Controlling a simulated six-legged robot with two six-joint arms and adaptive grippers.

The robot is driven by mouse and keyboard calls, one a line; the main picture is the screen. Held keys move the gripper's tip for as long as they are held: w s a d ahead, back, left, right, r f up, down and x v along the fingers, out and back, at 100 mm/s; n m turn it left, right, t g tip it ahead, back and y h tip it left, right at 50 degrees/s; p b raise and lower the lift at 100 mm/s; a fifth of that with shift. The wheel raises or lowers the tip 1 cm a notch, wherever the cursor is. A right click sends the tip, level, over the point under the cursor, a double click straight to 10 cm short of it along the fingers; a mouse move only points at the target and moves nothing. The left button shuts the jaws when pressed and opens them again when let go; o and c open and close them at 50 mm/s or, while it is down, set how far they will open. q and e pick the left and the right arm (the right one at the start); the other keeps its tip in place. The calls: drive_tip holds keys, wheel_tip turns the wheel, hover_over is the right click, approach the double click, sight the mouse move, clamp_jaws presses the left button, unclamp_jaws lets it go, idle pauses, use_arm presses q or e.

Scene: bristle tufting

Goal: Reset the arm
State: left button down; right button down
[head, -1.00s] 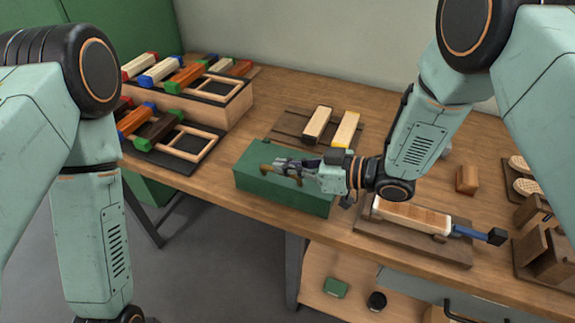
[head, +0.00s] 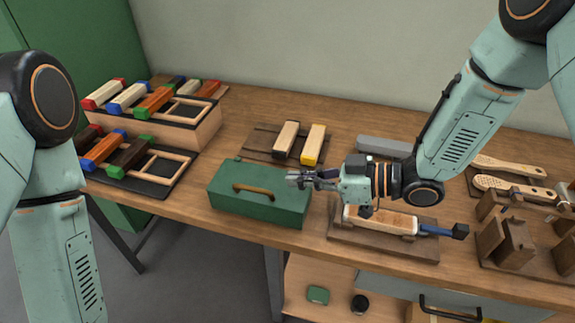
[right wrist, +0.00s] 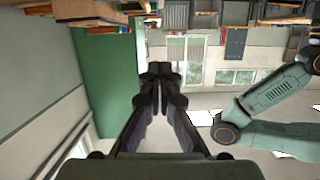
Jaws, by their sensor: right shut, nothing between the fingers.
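My right gripper (head: 303,180) is shut and empty. In the head view it points left, above the right end of a green box (head: 258,212) with a brown handle (head: 258,190). It appears apart from the box. In the right wrist view the two dark fingers (right wrist: 160,75) meet at their tips with nothing between them. My left arm comes in at the left edge of the head view, but its gripper is out of the picture.
A brush block (head: 380,221) with a blue-handled tool (head: 436,231) lies on a board below my right wrist. Coloured blocks (head: 155,101) fill racks at the left. Two blocks (head: 313,145) lie on a board behind the green box. Wooden paddles (head: 510,187) and stands (head: 505,240) are at the right.

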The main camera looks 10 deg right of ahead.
drive_tip(key=shift+w+d, duration=0.1)
drive_tip(key=s+d+f+m+g+h, duration=0.1)
drive_tip(key=s+d+f+m+h, duration=0.4)
drive_tip(key=s+f, duration=0.45)
drive_tip(key=s+d+f+m+g+h, duration=0.1)
drive_tip(key=s+d+f+m+h, duration=0.45)
drive_tip(key=s+f, duration=0.35)
drive_tip(key=s+d+f+m+g+h, duration=0.1)
drive_tip(key=s+d+m+g+h, duration=0.1)
drive_tip(key=s, duration=0.4)
drive_tip(key=s+d+f+m+g+h, duration=0.1)
drive_tip(key=s+d+f+g+h, duration=0.1)
drive_tip(key=s, duration=0.3)
wheel_tip(320, 180, down, 8)
drive_tip(key=b, duration=0.8)
drive_tip(key=shift+r, duration=0.25)
drive_tip(key=shift+d+y, duration=0.15)
drive_tip(key=shift+y, duration=0.1)
